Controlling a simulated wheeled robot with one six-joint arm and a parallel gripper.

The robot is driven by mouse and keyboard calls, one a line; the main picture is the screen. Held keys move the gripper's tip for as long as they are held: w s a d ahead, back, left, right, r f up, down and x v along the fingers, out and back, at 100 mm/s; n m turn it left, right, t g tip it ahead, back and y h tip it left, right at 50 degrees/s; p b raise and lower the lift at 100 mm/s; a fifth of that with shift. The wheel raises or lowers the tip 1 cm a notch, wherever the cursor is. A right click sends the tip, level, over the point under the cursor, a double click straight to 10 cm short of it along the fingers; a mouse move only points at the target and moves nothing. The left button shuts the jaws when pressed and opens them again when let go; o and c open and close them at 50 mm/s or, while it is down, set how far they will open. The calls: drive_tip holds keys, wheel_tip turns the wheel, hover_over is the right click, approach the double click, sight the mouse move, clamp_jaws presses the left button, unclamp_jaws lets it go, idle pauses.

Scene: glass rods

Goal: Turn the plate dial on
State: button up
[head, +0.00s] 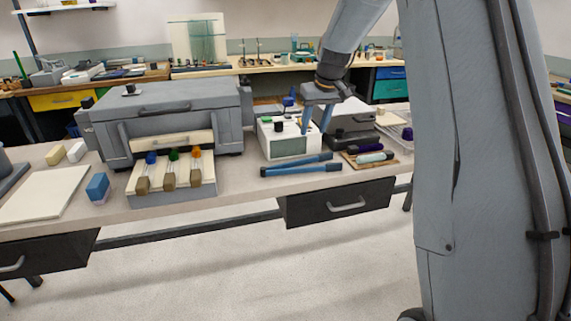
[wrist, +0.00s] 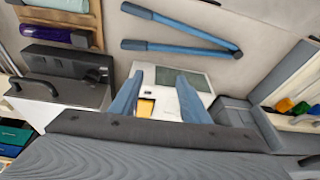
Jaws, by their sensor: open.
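A white box-shaped device (head: 282,151) stands on the near bench, with a dark grey-green panel on its front. A small black knob (head: 279,126) and a green spot show on its top. I cannot tell for certain which part is the plate dial. My gripper (head: 314,131) points down over the right part of this device, its two blue fingers apart and nothing held. In the wrist view, the fingers (wrist: 159,76) straddle part of the white device, with a grey panel (wrist: 188,80) and a yellow patch (wrist: 146,107) near them. Contact cannot be told; the fingers hide part of the top.
Blue-handled tongs (head: 300,168) lie in front of the device. A large grey machine (head: 170,110) stands left, with a rack of brushes before it. A grey box (head: 350,121) and a wooden tray with a teal and a purple roll are right. A blue block (head: 97,186) is far left.

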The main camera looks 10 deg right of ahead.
drive_tip(key=shift+n+g, duration=0.4)
drive_tip(key=shift+g, duration=0.2)
drive_tip(key=shift+s+a+f+b, duration=0.8)
drive_tip(key=shift+s+a+b, duration=0.4)
drive_tip(key=shift+s+a, duration=0.55)
drive_tip(key=shift+s+a+f+b, duration=0.85)
drive_tip(key=shift+s+a+b, duration=0.4)
drive_tip(key=shift+a, duration=0.85)
drive_tip(key=shift+s+a+f+b, duration=0.8)
drive_tip(key=shift+s+a+b, duration=0.3)
drive_tip(key=shift+s+a, duration=0.65)
drive_tip(key=shift+w+a, duration=0.15)
drive_tip(key=shift+c, duration=0.2)
